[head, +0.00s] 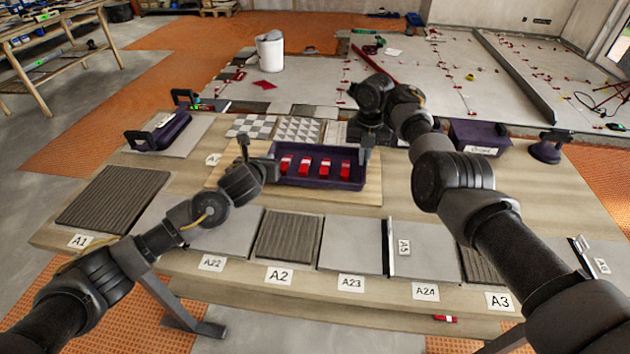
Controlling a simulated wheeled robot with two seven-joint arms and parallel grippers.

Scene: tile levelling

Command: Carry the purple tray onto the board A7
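The purple tray (320,182) stands at the middle of the table with several red-and-white pieces in it. A pale wooden board (345,198) shows under and around it. A label left of the tray (212,159) is partly hidden; I read only an "A", so I cannot confirm A7. My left gripper (258,157) is at the tray's left end. My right gripper (366,152) is at its right end, pointing down. Both are close to the end walls; whether the fingers are closed on them is too small to tell.
Grey and ribbed tiles line the front edge behind labels such as A2 (279,276) and A23 (351,283). Patterned tiles (298,130) lie behind the tray.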

